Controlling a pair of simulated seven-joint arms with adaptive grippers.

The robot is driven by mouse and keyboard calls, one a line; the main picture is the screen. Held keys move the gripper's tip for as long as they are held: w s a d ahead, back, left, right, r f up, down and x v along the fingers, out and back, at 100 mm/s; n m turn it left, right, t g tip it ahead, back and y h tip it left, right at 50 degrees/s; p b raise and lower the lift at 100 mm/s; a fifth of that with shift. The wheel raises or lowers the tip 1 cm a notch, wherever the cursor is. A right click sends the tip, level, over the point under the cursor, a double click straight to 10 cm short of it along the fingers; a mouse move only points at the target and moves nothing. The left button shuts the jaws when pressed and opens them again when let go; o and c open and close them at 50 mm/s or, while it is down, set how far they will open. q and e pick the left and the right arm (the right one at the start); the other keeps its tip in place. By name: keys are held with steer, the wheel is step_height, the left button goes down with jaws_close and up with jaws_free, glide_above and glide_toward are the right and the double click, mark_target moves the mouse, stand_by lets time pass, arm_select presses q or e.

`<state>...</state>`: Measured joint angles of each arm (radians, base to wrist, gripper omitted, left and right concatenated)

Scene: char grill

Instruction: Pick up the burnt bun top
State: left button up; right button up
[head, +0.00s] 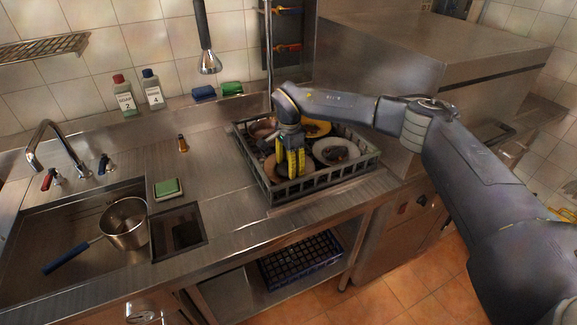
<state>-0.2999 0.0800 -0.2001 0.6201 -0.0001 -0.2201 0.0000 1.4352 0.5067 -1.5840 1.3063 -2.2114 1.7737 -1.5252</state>
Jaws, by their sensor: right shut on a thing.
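My right gripper (290,174) reaches down into a grey dish crate (318,187) on the steel counter. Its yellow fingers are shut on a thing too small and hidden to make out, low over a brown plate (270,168). I cannot tell whether this is the burnt bun top. A dark, burnt-looking lump (335,153) lies on a white plate (322,148) to the right of the fingers, apart from them. A yellow plate (318,129) and a brownish plate (263,129) are at the crate's back. My left gripper is not in view.
A steel pot (124,222) with a blue handle stands in the sink at left. A green sponge (167,187), a small brown bottle (183,143) and two labelled bottles (124,97) are left of the crate. The counter just left of the crate is clear.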

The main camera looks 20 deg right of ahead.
step_height(320, 180, up, 20)
steer(key=shift+w+f, duration=0.15)
steer(key=shift+f, duration=0.05)
stand_by(0.9)
